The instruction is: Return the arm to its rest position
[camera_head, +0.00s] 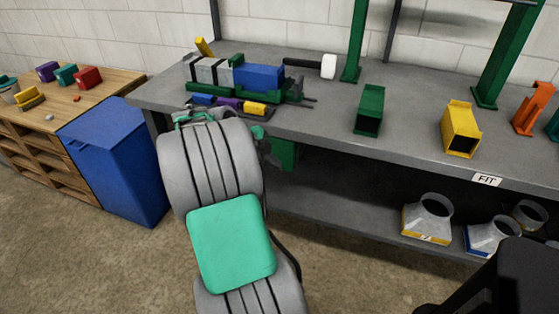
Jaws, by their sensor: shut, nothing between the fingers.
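My arm rises from the bottom of the head view, with thick grey ribbed links and a green panel. It is bent up towards the front edge of the grey workbench (330,128). Its upper end overlaps the bench's left part, near a tray of small coloured blocks. My gripper's fingers cannot be made out; the far end of the arm is hidden behind its own links. No object shows being carried.
A blue bin (115,160) stands left of my arm, beside a wooden bench (115,82). On the workbench are a blue block (259,77), a white-headed mallet (328,66), a green duct (370,110) and a yellow duct (461,128). Duct fittings (428,218) sit on the lower shelf.

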